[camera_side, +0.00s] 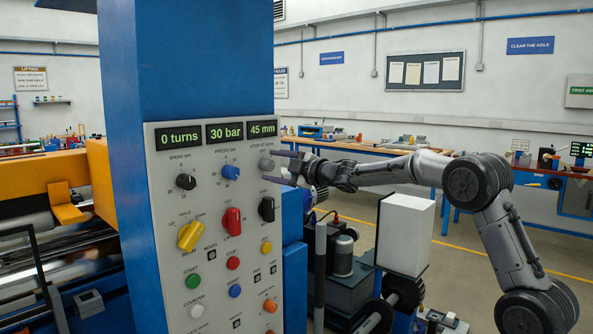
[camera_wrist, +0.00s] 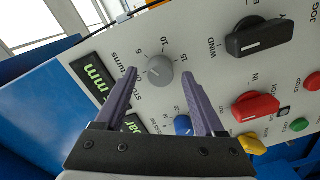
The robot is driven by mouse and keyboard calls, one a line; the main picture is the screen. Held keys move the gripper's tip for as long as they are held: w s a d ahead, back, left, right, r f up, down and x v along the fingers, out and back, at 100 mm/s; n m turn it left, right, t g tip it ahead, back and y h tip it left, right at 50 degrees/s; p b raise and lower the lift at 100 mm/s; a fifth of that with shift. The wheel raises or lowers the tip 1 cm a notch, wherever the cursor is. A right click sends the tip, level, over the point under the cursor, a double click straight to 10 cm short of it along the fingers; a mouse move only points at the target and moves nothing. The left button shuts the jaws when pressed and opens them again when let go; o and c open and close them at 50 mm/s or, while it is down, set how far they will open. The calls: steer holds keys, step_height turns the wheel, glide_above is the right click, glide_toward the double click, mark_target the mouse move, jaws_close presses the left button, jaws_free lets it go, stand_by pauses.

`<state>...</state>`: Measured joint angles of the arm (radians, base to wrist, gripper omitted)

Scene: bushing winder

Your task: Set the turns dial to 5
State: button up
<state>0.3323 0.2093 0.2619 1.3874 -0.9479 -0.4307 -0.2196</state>
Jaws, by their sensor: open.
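The grey turns dial (camera_wrist: 160,68), marked 5, 10 and 15, sits on the white control panel in the wrist view. A pale pointer mark shows on its face, but I cannot tell its exact setting. The dial also shows in the side view (camera_side: 266,164), at the right end of the upper knob row. My gripper (camera_wrist: 160,74) is open, with one finger on each side of the dial. I cannot tell whether either finger touches it. In the side view my gripper (camera_side: 272,166) reaches the panel from the right. The turns display (camera_side: 180,138) reads 0 turns.
A blue knob (camera_side: 230,172) and black knob (camera_side: 185,181) share the dial's row. Below are a black selector (camera_side: 266,209), red selector (camera_side: 232,221) and yellow selector (camera_side: 190,236), with several push buttons. Other displays read 30 bar and 45 mm. A white box (camera_side: 405,234) stands below my arm.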

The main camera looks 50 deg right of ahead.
steer(key=s, duration=1.2)
steer(key=shift+s, duration=0.3)
steer(key=shift+r, duration=0.15)
steer(key=s+a+r+m, duration=0.2)
steer(key=s+a+r, duration=0.4)
steer(key=s+a, duration=0.35)
steer(key=s+a+f+m+g, duration=0.2)
steer(key=s+f+m+g, duration=0.3)
steer(key=s+f, duration=0.7)
steer(key=s+a+f+m+g, duration=0.2)
steer(key=s+f+m+g, duration=0.3)
steer(key=s+f, duration=0.7)
step_height(320, 180, down, 2)
steer(key=shift+s+a+f+m+g, duration=0.2)
steer(key=shift+s+m+g, duration=0.2)
steer(key=shift+g, duration=0.7)
steer(key=shift+w, duration=0.1)
